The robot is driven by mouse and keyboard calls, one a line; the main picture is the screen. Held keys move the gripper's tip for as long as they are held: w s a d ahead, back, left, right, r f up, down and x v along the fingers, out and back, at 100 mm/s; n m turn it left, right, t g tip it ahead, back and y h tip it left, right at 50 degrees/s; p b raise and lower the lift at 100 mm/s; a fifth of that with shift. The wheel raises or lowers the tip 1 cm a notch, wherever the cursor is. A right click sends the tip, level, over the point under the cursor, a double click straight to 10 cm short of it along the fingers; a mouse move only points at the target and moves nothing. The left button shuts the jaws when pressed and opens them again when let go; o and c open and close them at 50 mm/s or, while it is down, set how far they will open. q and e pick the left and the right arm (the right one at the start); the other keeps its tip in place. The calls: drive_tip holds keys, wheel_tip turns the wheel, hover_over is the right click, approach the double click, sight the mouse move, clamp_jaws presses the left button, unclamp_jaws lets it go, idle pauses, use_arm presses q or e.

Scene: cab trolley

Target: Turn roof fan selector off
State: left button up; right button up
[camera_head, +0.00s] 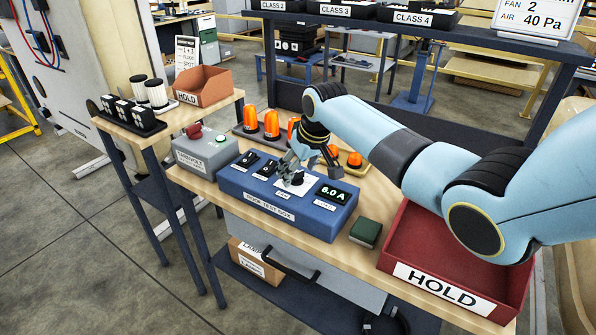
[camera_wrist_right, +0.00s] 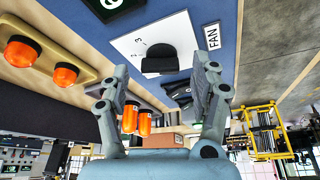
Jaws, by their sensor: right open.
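The roof fan selector is a black knob (camera_head: 297,179) on a white plate on top of the blue roof test box (camera_head: 270,207). In the right wrist view the knob (camera_wrist_right: 160,61) stands upper centre on its white plate (camera_wrist_right: 124,44), with numerals on its left and a FAN label (camera_wrist_right: 212,37) on its right. I cannot tell which numeral it points to. My right gripper (camera_head: 303,164) is just over the knob and partly hides it in the head view. Its fingers (camera_wrist_right: 163,82) are open, one on each side of the knob, with visible gaps.
Two black switches, one of them here (camera_head: 266,169), and a 6.0 A display (camera_head: 334,192) flank the selector. Orange lamps (camera_head: 271,124) stand behind. A grey box (camera_head: 205,152) is at left. A green block (camera_head: 365,232) and red HOLD tray (camera_head: 400,249) are at right.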

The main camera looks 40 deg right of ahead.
drive_tip(key=shift+w+f, duration=0.15)
drive_tip(key=shift+f, duration=0.25)
drive_tip(key=shift+c, duration=0.4)
drive_tip(key=c, duration=1.1)
